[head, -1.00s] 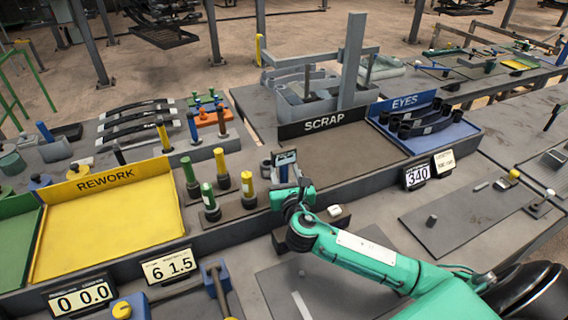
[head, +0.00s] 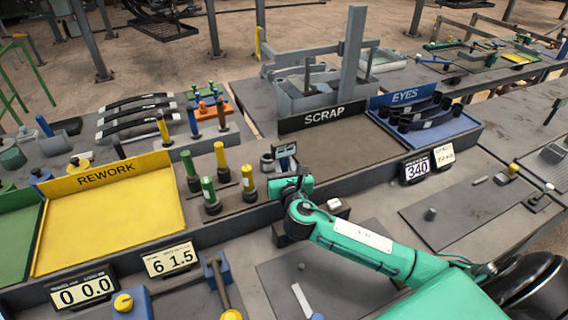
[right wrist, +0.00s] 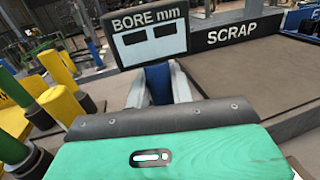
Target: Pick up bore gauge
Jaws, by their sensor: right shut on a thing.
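The bore gauge (head: 284,149) is at my right gripper (head: 284,163), on the dark ledge between the colored pin gauges and the SCRAP area. In the right wrist view its dark display head (right wrist: 148,38) reads "BORE mm" and has two blank windows. A blue part (right wrist: 158,82) between grey fingers shows just below that head. My right gripper (right wrist: 158,90) is shut on the gauge, which stands roughly upright. Its lower part is hidden behind my green gripper body. I cannot tell whether it touches the ledge. My left gripper is not in view.
Green and yellow pin gauges (head: 221,165) stand close left of the gripper. A yellow REWORK tray (head: 110,225) lies further left. The SCRAP area (head: 370,145) and blue EYES tray (head: 455,130) lie right. A 340 display (head: 417,168) stands on the ledge.

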